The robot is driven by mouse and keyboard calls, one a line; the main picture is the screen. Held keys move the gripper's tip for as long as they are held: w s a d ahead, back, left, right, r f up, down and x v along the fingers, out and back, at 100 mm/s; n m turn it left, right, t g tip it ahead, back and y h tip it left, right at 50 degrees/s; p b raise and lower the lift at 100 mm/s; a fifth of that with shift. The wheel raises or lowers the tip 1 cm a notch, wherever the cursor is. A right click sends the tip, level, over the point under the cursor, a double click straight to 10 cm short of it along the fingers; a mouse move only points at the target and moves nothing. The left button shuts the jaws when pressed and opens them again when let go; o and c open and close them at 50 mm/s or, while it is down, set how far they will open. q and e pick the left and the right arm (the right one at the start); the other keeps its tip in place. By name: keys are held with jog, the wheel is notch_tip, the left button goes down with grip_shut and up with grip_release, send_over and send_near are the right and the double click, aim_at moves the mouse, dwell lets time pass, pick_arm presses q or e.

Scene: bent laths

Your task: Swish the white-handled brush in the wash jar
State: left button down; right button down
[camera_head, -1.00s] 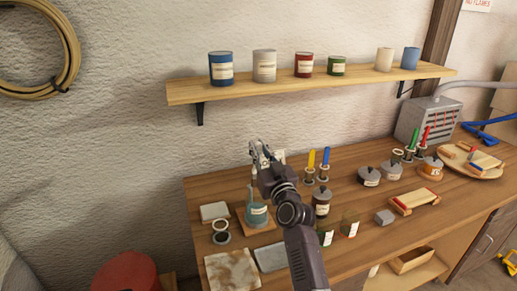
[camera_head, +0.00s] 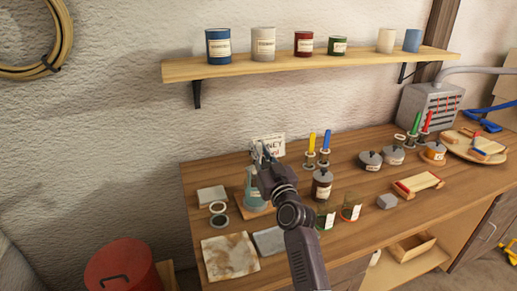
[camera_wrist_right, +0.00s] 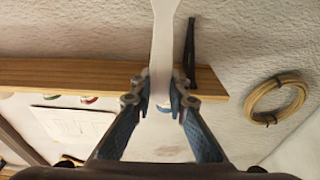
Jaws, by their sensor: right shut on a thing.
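The wash jar (camera_head: 251,197) is a glass jar with bluish liquid, standing on a wooden board on the workbench. My right gripper (camera_head: 263,154) is just above it and partly covers it. In the right wrist view the gripper (camera_wrist_right: 161,103) is shut on the white handle of the brush (camera_wrist_right: 163,45), which runs up between the fingers. The brush's lower end is hidden, so I cannot tell how deep it sits in the jar. My left gripper is not in view.
A dark lidded jar (camera_head: 322,184) stands close right of my arm. Yellow and blue handled brushes (camera_head: 312,143) stand behind it. A pale block (camera_head: 211,196), a stained cloth (camera_head: 230,257) and a grey slab (camera_head: 269,241) lie around. The shelf (camera_head: 300,64) hangs above.

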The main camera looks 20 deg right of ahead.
jog(key=shift+w+f+b, duration=0.2)
jog(key=shift+f+b, duration=0.7)
jog(key=shift+f, duration=0.25)
jog(key=shift+w+f+b, duration=0.15)
jog(key=shift+f+b, duration=0.7)
jog(key=shift+f, duration=0.25)
jog(key=shift+w+f+b, duration=0.2)
jog(key=shift+f+b, duration=0.7)
jog(key=shift+f, duration=0.25)
jog(key=shift+s, duration=0.1)
